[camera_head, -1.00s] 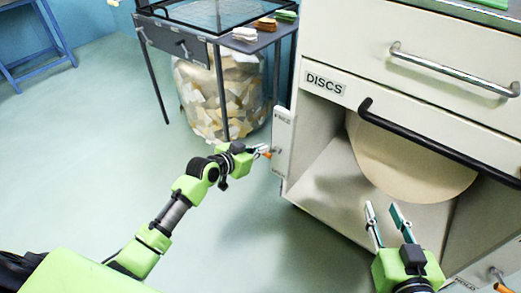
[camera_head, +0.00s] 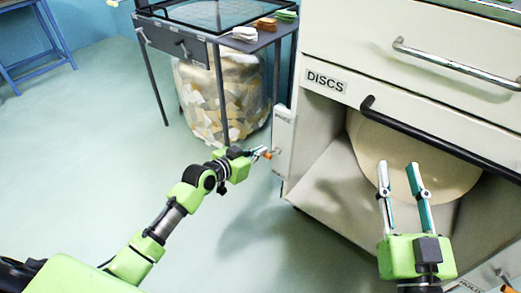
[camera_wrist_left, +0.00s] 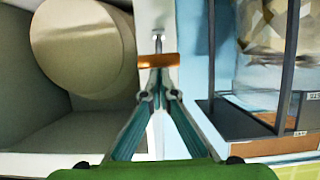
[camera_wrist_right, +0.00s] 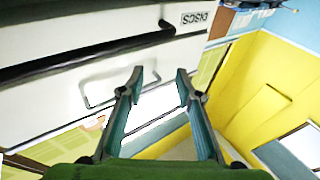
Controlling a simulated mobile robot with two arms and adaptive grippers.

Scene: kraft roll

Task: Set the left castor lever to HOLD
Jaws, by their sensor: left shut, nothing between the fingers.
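The left castor lever, with an orange grip (camera_head: 267,155), is at the lower left side of the cream cabinet (camera_head: 330,125). In the left wrist view its orange grip (camera_wrist_left: 157,61) lies crosswise just beyond the fingertips, with a metal stem (camera_wrist_left: 158,40) behind it. My left gripper (camera_head: 259,152) is shut and empty, its tips at or very near the grip; contact cannot be told. It also shows in the left wrist view (camera_wrist_left: 158,80). My right gripper (camera_head: 398,168) is open and empty before the cabinet's open compartment. The left lever's setting is not readable.
A large kraft roll (camera_head: 400,145) sits in the compartment under the DISCS drawer (camera_head: 450,90). A black bar handle (camera_head: 430,135) crosses above it. Another orange grip (camera_head: 505,288) shows at the lower right. A clear bin of paper scraps (camera_head: 225,95) stands under a table behind.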

